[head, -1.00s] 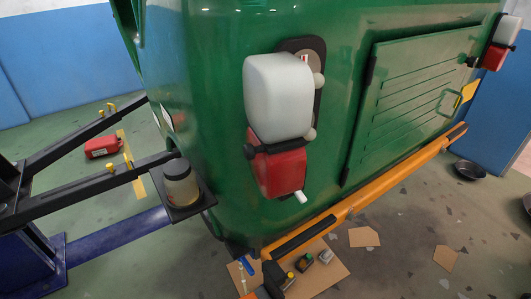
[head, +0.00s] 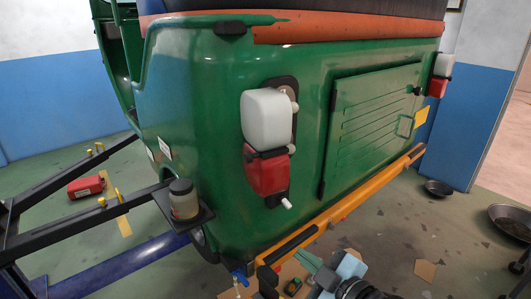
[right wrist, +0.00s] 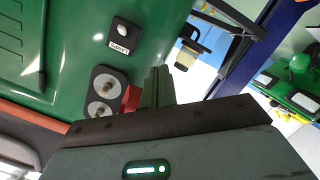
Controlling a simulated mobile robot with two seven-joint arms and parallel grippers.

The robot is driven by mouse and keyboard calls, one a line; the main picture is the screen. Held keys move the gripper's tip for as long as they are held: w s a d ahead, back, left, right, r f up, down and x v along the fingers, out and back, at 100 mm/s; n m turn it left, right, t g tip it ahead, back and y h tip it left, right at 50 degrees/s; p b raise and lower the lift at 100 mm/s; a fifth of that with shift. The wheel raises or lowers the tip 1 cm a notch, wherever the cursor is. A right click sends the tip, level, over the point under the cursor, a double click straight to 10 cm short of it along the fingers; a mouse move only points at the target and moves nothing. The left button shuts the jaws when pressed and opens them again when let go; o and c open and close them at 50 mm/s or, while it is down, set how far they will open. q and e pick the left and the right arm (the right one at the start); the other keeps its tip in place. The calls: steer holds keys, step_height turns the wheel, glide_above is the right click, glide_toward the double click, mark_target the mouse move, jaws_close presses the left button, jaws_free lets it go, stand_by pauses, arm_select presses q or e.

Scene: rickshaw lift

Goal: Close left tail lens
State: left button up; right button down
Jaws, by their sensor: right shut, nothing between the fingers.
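The left tail lamp is on the green rickshaw's near corner in the head view, with a white upper lens (head: 267,120) and a red lower lens (head: 267,172). The lenses stand out to the left of their dark backplate (head: 287,84), whose knobs show at the right. In the right wrist view the backplate (right wrist: 92,103) shows two round silver fittings, and a bit of red (right wrist: 131,98) is partly hidden behind my fingers. My right gripper (head: 309,262) is shut and empty, low in the head view, below and right of the lamp. My left gripper is out of view.
The orange bumper (head: 345,204) runs between the lamp and the floor, above my right gripper. A jar (head: 183,199) stands on the lift arm's pad at left. The right tail lamp (head: 441,77) is farther off.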

steer(key=s+a+r+n+y, duration=0.1)
steer(key=a+r+n+y, duration=0.2)
steer(key=r+n, duration=0.75)
steer(key=n+y, duration=0.2)
glide_toward(267, 154)
steer(key=s+a+r, duration=0.2)
steer(key=s+a, duration=0.2)
steer(key=shift+h, duration=0.3)
steer(key=w+a, duration=0.1)
steer(key=w, duration=0.1)
steer(key=w+a, duration=0.1)
steer(key=w, duration=0.2)
steer(key=w+a, duration=0.2)
steer(key=w, duration=0.1)
steer(key=shift+w+r+p, duration=0.1)
steer(key=shift+w+p, duration=0.15)
steer(key=shift+p, duration=0.15)
steer(key=shift+w+d, duration=0.15)
steer(key=shift+d, duration=0.2)
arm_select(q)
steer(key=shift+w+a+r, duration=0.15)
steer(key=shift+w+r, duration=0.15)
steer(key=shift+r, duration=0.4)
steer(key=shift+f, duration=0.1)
arm_select(e)
steer(key=shift+g, duration=0.3)
